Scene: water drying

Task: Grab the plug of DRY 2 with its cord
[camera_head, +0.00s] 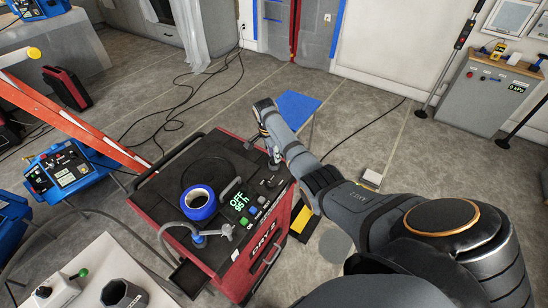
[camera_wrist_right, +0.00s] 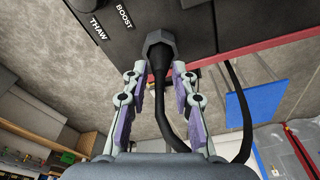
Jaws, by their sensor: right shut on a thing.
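The DRY 2 unit (camera_head: 243,275) is a red and black box with green "OFF" text on its top panel. In the right wrist view, the dark plug (camera_wrist_right: 159,40) is up against the unit's dark panel, by the labels "THAW" and "BOOST". Its black cord (camera_wrist_right: 163,105) runs down between my fingers and loops to the right. My right gripper (camera_wrist_right: 158,72) is shut on the plug, a finger at each side. In the head view, the right gripper (camera_head: 274,157) is at the unit's far right edge, and my arm hides part of it. My left gripper is out of view.
A blue tape roll (camera_head: 199,203) lies on the unit. An orange ladder (camera_head: 75,130) and a blue machine (camera_head: 65,168) stand to the left. Black cords (camera_head: 180,112) lie on the floor behind. A blue panel (camera_head: 297,107) is just beyond my right wrist.

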